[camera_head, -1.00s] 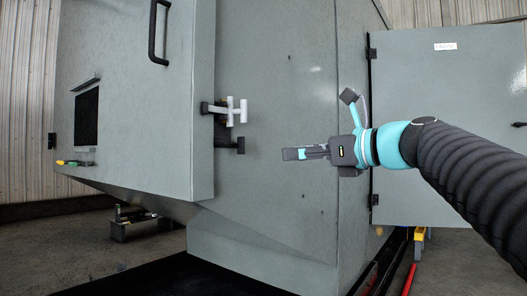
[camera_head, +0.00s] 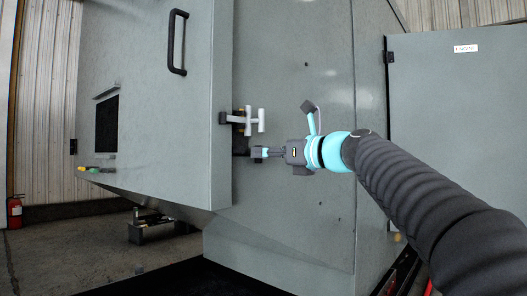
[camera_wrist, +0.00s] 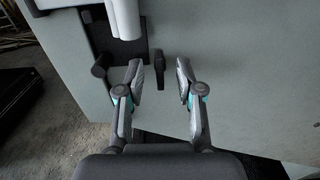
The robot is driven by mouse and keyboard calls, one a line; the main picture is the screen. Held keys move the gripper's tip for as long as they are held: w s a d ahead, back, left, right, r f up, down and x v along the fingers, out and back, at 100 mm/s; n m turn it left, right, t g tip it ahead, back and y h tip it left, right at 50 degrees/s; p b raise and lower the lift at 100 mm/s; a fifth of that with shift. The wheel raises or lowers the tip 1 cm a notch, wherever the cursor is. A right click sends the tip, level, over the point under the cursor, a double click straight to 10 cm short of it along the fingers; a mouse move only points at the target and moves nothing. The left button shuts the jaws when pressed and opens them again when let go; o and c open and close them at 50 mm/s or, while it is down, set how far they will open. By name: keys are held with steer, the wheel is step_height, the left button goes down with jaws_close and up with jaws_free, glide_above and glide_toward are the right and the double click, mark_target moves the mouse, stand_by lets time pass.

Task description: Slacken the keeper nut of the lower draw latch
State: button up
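A draw latch with a pale T-shaped handle (camera_head: 255,120) sits at the edge of the grey door. The handle's pale end (camera_wrist: 125,18) shows at the top of the wrist view, in front of a dark bracket (camera_wrist: 103,40). Below it, a dark oval bar (camera_wrist: 160,68), apparently the keeper nut's grip, stands out from the panel. My gripper (camera_wrist: 159,75) is open. In the head view my gripper (camera_head: 260,152) hides most of the keeper.
The grey enclosure door (camera_head: 160,120) with a black pull handle (camera_head: 176,42) is left of the latch. Another grey door (camera_head: 450,130) stands at right. Small coloured tools (camera_head: 95,169) rest on a ledge at left. A fire extinguisher (camera_head: 15,211) stands far left.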

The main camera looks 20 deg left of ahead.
steer(key=shift+w+a, duration=0.2)
steer(key=shift+a, duration=0.35)
jaws_close()
